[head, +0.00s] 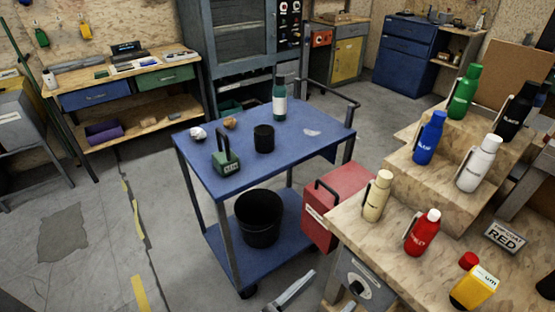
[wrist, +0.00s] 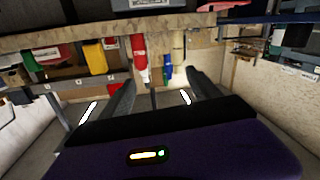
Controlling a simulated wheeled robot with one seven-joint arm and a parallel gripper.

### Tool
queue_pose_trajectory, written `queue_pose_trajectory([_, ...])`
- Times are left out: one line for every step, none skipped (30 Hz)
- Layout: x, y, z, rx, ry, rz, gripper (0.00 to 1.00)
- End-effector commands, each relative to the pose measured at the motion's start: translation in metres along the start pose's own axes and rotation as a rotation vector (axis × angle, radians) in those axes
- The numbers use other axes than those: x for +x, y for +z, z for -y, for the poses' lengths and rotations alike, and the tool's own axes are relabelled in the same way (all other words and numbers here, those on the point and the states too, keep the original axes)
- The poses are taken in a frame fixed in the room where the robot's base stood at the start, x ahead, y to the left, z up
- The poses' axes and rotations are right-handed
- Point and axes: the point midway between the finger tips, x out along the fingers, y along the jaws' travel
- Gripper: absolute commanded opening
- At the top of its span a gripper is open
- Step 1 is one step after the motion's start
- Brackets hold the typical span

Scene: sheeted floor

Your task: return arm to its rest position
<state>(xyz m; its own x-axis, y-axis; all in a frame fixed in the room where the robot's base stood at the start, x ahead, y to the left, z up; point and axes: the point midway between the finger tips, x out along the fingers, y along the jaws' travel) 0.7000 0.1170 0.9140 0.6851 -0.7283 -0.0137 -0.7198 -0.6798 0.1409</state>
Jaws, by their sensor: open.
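My gripper (wrist: 158,88) shows in the wrist view with its two grey fingers spread apart and nothing between them. The wrist picture is upside down. Past the fingers it shows the bench with a red bottle (wrist: 139,55) and a cream bottle (wrist: 178,48), both apart from the fingers. In the head view, a grey piece (head: 290,291) at the bottom edge looks to be part of my gripper, low in front of the bench and the blue cart. Most of my arm is out of view.
The stepped wooden bench (head: 340,222) at right holds several bottles, a yellow one (head: 474,288) tilted near the front, and a "RED" sign (head: 505,237). The blue cart (head: 190,150) stands in the middle, a red box (head: 345,195) beside it. Floor (head: 90,270) at left is clear.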

Motion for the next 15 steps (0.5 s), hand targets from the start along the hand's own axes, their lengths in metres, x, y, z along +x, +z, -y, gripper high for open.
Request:
queue_pose_trajectory([0.0,0.0,0.007,-0.02,-0.032,0.006,0.72])
queue_pose_trajectory([0.0,0.0,0.012,-0.033,-0.053,0.009,0.72])
queue_pose_trajectory([0.0,-0.001,0.02,-0.051,-0.087,0.015,0.72])
queue_pose_trajectory([-0.001,-0.001,0.026,-0.066,-0.113,0.018,0.72])
queue_pose_trajectory([-0.001,-0.001,0.032,-0.081,-0.143,0.023,0.72])
queue_pose_trajectory([-0.002,0.001,0.04,-0.104,-0.183,0.028,0.72])
queue_pose_trajectory([-0.003,0.002,0.046,-0.121,-0.216,0.033,0.72])
queue_pose_trajectory([-0.004,0.004,0.051,-0.14,-0.25,0.037,0.72])
queue_pose_trajectory([-0.006,0.007,0.058,-0.165,-0.298,0.043,0.72])
queue_pose_trajectory([-0.008,0.01,0.063,-0.186,-0.335,0.047,0.72])
queue_pose_trajectory([-0.01,0.015,0.068,-0.209,-0.376,0.053,0.72])
queue_pose_trajectory([-0.012,0.021,0.074,-0.237,-0.434,0.059,0.72])
queue_pose_trajectory([-0.015,0.026,0.078,-0.261,-0.481,0.064,0.72])
queue_pose_trajectory([-0.017,0.032,0.082,-0.283,-0.531,0.068,0.72])
queue_pose_trajectory([-0.021,0.042,0.085,-0.315,-0.604,0.075,0.72])
